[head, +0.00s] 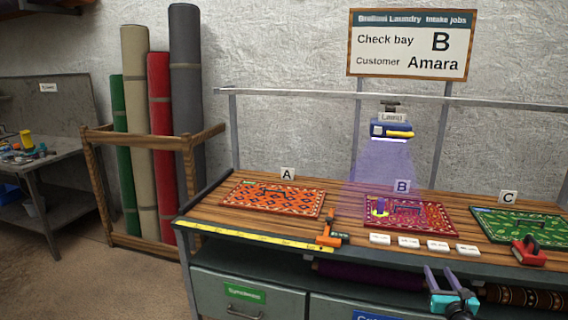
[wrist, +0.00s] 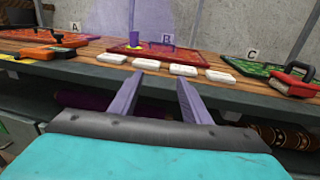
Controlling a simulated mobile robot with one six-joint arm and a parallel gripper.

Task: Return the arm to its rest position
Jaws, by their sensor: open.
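My gripper (head: 453,282) is in front of the workbench's front edge, below the tabletop, at the lower right of the head view. Its two purple fingers (wrist: 155,95) stand apart in the wrist view, with nothing between them. The fingers point toward the bench, below the row of white blocks. My gripper touches nothing that I can see. Most of my arm is outside the head view.
The bench (head: 215,210) bears an orange rug (head: 272,200) at A, a red rug (head: 435,218) at B and a green rug (head: 520,228) at C. Rolled rugs (head: 186,90) stand left.

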